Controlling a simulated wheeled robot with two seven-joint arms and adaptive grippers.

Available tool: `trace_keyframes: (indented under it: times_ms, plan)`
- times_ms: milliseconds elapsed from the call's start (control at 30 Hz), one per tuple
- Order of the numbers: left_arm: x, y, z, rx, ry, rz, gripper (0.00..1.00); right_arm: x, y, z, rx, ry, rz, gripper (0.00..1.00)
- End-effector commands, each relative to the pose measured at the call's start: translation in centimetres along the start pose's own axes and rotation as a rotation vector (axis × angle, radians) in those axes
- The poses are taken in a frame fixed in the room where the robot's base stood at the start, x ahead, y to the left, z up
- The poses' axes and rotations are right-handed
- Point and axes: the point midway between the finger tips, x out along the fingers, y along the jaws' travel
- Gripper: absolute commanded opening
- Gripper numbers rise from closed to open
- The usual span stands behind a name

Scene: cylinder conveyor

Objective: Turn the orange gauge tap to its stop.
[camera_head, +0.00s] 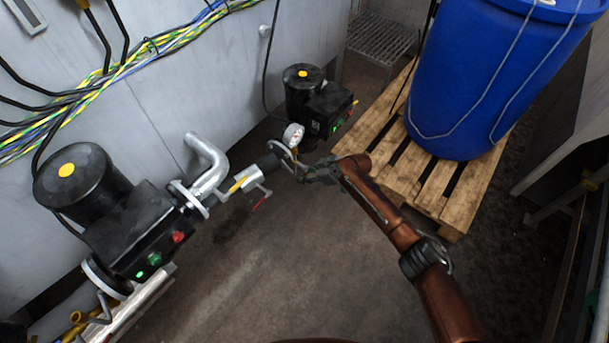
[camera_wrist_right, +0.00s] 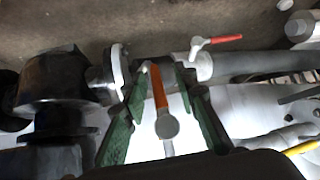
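The orange gauge tap (camera_wrist_right: 158,88) shows in the right wrist view as a narrow orange lever on the pipe, beside a round grey part that looks like the back of the gauge (camera_wrist_right: 167,126). In the head view the white-faced gauge (camera_head: 293,134) stands on the pipe; the orange lever is not clear there. My right gripper (camera_head: 303,171) is at the pipe just below the gauge. In the wrist view its green fingers (camera_wrist_right: 163,76) are apart, one on each side of the orange lever, with gaps visible. My left gripper is not in view.
A red-handled valve (camera_head: 261,200) sits on the same pipe, left of my right gripper; it also shows in the wrist view (camera_wrist_right: 222,40). Black pumps stand at left (camera_head: 130,225) and behind (camera_head: 315,100). A blue barrel (camera_head: 480,75) stands on a wooden pallet (camera_head: 440,190) at right.

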Motion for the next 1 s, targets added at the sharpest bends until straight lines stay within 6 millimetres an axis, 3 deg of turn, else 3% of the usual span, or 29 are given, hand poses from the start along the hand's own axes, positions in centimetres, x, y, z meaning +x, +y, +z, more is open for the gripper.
trace_keyframes:
  times_ms: [333, 800, 1000]
  plan:
    - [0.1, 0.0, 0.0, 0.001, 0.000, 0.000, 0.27, -1.3, 0.2, 0.0, -0.002, 0.002, 0.003, 0.27]
    - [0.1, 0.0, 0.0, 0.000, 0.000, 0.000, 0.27, -9.9, 0.1, 0.0, -0.001, 0.000, 0.002, 0.27]
    - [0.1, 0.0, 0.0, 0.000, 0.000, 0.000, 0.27, -11.7, 0.0, 0.0, -0.001, 0.000, 0.000, 0.27]
